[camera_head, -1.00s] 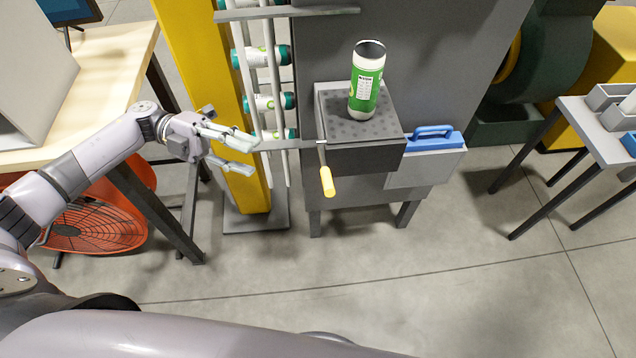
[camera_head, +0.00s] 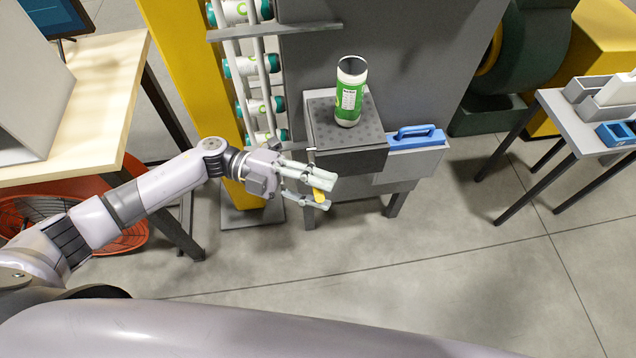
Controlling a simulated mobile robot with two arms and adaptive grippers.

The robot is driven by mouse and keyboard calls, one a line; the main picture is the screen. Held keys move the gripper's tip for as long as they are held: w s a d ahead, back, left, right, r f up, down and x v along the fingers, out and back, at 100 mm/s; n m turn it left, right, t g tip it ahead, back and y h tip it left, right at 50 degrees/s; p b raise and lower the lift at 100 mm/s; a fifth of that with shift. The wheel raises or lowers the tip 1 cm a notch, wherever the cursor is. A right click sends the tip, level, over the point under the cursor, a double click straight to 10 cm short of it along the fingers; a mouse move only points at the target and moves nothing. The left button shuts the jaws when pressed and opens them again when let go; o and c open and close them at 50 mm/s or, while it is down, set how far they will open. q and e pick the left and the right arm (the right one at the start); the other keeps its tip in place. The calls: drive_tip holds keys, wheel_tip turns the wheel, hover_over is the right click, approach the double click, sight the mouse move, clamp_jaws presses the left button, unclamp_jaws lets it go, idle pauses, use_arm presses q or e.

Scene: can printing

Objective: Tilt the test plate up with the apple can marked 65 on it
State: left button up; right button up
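The can (camera_head: 349,95), white with a green label and an open top, stands upright on the dark perforated test plate (camera_head: 326,119). The plate lies flat on a grey stand. The label's marking is too small to read. A yellow lever handle (camera_head: 319,195) hangs at the stand's front left. My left gripper (camera_head: 327,192) is at this handle, fingers apart, one above and one below it, with the yellow showing between them. Contact with the handle cannot be told. The gripper hides most of the lever. My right gripper is not in view.
A rack of several cans (camera_head: 247,66) stands by a yellow post (camera_head: 183,62) left of the stand. A blue-handled tool (camera_head: 416,136) sits right of the plate. A wooden table (camera_head: 100,90) and orange fan (camera_head: 120,235) are at left, a grey table (camera_head: 572,130) at right. The front floor is clear.

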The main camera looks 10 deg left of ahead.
use_arm(q)
drive_tip(key=shift+d, duration=0.1)
clamp_jaws()
idle(0.4)
idle(0.4)
